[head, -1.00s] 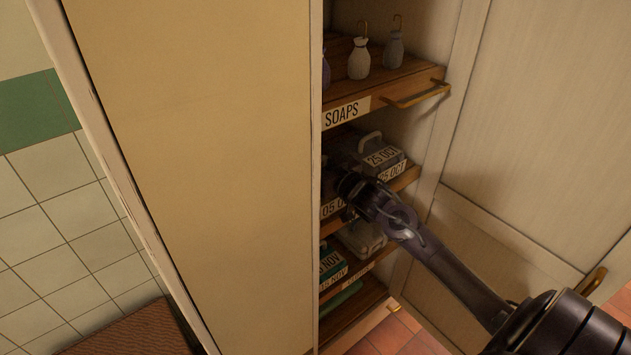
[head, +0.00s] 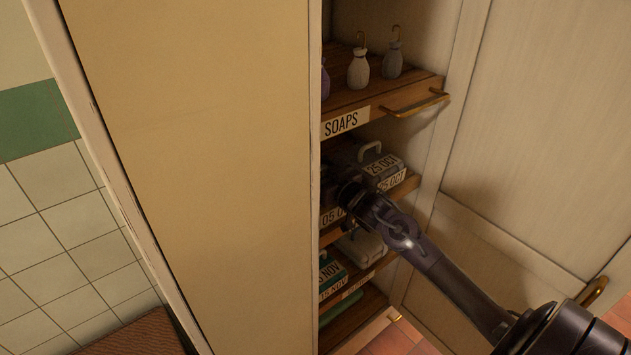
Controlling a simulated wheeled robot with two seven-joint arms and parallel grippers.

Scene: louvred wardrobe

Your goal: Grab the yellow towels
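No yellow towels are visible in the head view. My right gripper (head: 343,182) reaches from the lower right into the open wardrobe, at the shelf below the "SOAPS" label. Its fingertips are dark and partly hidden by the wrist and the wardrobe's closed panel, so whether it is open or shut is unclear. A grey case labelled "25 OCT" (head: 381,166) sits on that shelf just right of the gripper. My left gripper is not in view.
A cream wardrobe panel (head: 200,150) hides the shelves' left part. The soap shelf (head: 400,93) with small bags (head: 358,70) is above my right gripper. A pale case (head: 362,246) and green case (head: 330,272) sit below. An open door (head: 540,130) stands right.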

